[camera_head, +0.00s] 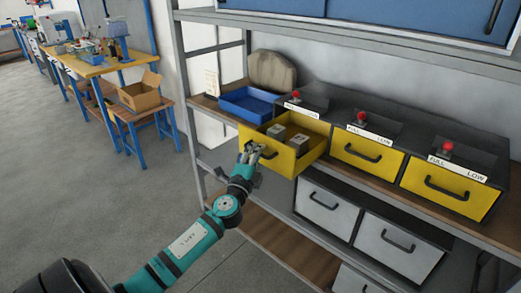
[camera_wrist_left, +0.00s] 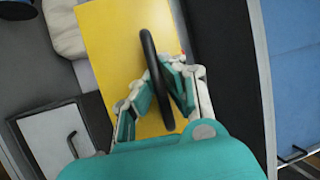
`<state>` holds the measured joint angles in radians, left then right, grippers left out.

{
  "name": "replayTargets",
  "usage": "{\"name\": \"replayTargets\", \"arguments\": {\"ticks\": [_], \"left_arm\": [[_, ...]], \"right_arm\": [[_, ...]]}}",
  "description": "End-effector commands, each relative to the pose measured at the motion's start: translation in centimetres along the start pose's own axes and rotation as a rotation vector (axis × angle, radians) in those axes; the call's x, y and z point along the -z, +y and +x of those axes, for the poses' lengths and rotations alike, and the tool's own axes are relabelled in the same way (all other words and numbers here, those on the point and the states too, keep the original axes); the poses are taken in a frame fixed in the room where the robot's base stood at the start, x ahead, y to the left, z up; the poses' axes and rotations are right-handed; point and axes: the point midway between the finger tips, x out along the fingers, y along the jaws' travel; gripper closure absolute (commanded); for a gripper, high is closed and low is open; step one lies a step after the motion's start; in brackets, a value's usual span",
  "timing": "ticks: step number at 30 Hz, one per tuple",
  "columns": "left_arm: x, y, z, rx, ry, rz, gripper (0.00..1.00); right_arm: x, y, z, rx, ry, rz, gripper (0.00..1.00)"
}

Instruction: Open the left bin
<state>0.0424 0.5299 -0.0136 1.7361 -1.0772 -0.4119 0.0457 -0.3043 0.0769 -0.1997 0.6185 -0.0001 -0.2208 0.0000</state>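The left yellow bin (camera_head: 285,165) is pulled out from the black bin row in the head view, its top showing open. At least two grey blocks (camera_head: 299,141) lie inside it. My left gripper (camera_head: 252,152) is at the bin's front. In the left wrist view the black bar handle (camera_wrist_left: 150,50) runs between the two teal-padded fingers (camera_wrist_left: 163,85), which close around it against the yellow front (camera_wrist_left: 112,45). The fingers hide part of the handle. My right gripper is in neither view.
Two more yellow bins (camera_head: 367,158) (camera_head: 447,190) sit shut to the right, with red knobs (camera_head: 362,117) above. A blue tray (camera_head: 250,103) stands left of the row. White drawers (camera_head: 325,207) are below. The floor (camera_head: 100,200) on the left is clear.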

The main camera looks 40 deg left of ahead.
Motion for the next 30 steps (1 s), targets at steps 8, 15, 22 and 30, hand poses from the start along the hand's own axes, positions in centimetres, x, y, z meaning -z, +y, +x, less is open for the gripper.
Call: {"name": "replayTargets", "arguments": {"ticks": [8,15,22,30], "left_arm": [[-0.01,0.18,-0.44,-0.005,0.003,-0.006,1.00],[0.01,0.20,-0.42,-0.005,0.003,-0.005,0.95],[-0.04,0.08,-0.38,-0.003,0.002,-0.003,0.66],[-0.08,-0.02,-0.45,-0.001,0.002,-0.001,0.66]], "right_arm": [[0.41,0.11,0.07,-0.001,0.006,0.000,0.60],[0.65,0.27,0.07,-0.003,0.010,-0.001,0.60],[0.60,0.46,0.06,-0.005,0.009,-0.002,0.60],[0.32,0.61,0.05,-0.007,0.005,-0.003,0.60]]}}
